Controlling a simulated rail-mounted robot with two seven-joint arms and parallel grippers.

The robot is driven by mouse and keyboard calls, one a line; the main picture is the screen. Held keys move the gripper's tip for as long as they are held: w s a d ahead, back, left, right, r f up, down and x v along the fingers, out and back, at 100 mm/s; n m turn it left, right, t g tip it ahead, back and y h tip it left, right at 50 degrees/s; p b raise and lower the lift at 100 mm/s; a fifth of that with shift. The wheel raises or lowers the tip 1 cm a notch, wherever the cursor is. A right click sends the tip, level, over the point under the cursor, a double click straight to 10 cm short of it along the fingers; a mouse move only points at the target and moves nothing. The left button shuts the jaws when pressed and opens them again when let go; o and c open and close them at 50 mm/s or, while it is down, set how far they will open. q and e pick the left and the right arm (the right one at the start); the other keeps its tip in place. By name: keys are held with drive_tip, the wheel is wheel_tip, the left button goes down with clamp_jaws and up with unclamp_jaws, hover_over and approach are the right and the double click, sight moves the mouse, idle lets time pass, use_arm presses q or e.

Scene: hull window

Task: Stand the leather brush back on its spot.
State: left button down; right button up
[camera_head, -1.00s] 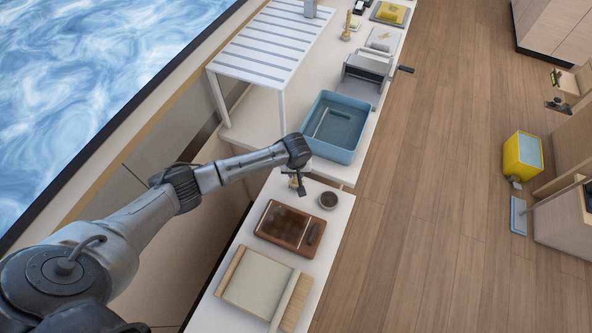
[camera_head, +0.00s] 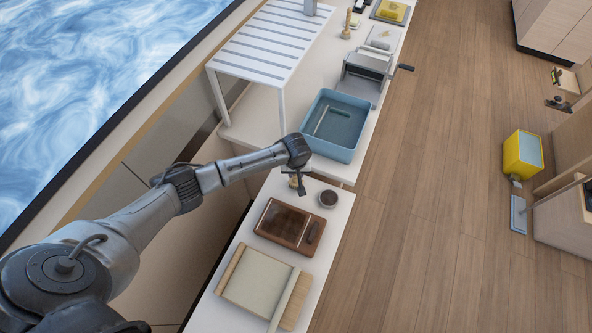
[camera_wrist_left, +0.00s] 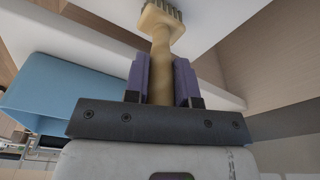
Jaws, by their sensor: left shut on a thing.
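A brush with a pale wooden handle (camera_wrist_left: 160,65) and short dark bristles (camera_wrist_left: 165,8) is held in my left gripper (camera_wrist_left: 161,80). In the left wrist view the purple finger pads close on the handle from both sides, and the bristle end points away from the gripper. In the head view my left gripper (camera_head: 298,184) is over the far end of the near white counter, close to a small round bowl with dark contents (camera_head: 328,198). Only a small tan part of the brush shows there; I cannot tell whether it touches the counter. My right gripper is not in view.
A brown wooden tray (camera_head: 289,228) and a pale board with wooden edges (camera_head: 262,285) lie on the near counter. A blue basin (camera_head: 335,125) stands beyond the gripper, beside a white slatted rack (camera_head: 265,45). Open wooden floor lies to the right.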

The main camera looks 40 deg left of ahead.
use_arm(q)
drive_tip(key=shift+f, duration=0.55)
drive_tip(key=c, duration=0.9)
unclamp_jaws()
drive_tip(key=shift+o, duration=0.2)
drive_tip(key=shift+r+p, duration=0.65)
drive_tip(key=r+p, duration=0.4)
drive_tip(key=p, duration=0.1)
drive_tip(key=r+p, duration=0.2)
drive_tip(key=p, duration=0.1)
drive_tip(key=shift+s+d+r, duration=0.35)
drive_tip(key=shift+s, duration=0.05)
